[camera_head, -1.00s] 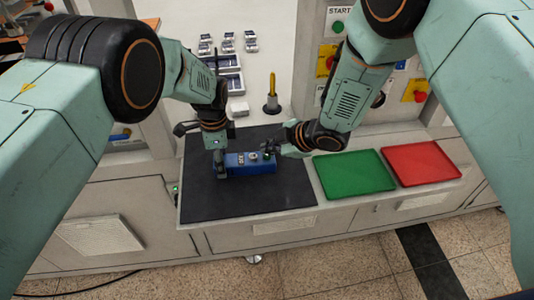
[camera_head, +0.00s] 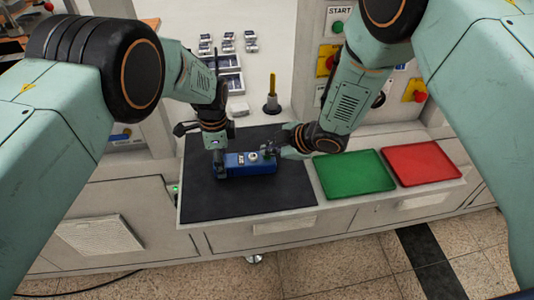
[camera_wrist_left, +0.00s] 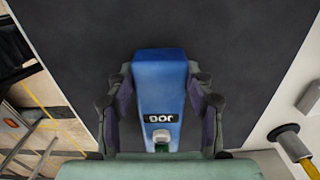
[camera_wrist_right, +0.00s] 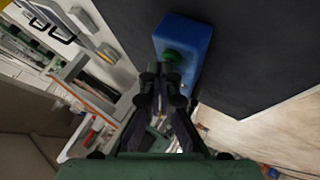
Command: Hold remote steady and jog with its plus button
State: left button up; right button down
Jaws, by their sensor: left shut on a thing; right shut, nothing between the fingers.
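The blue remote (camera_head: 250,170) lies on the black mat, with a JOG label (camera_wrist_left: 163,118), a pale button (camera_wrist_left: 161,136) and a green button (camera_wrist_right: 174,58) on its top. My left gripper (camera_head: 219,168) is shut on the remote, with one finger along each side in the left wrist view (camera_wrist_left: 165,110). My right gripper (camera_head: 270,152) is shut and empty at the remote's right end. In the right wrist view its fingertips (camera_wrist_right: 162,72) are right beside the green button; I cannot tell whether they touch it.
The black mat (camera_head: 215,203) is clear in front of the remote. A green tray (camera_head: 352,173) and a red tray (camera_head: 420,163) stand to the right. A yellow-handled tool (camera_head: 271,96) stands behind the mat. A START panel (camera_head: 339,14) is at the back right.

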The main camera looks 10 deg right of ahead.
aim_at(270, 157)
jog(key=shift+f, duration=0.25)
dwell(0.3)
jog(key=shift+r, duration=0.95)
jog(key=shift+r, duration=2.5)
jog(key=shift+r, duration=0.1)
notch_tip(270, 157, up, 4)
jog(key=shift+f, duration=0.15)
jog(key=shift+f, duration=0.1)
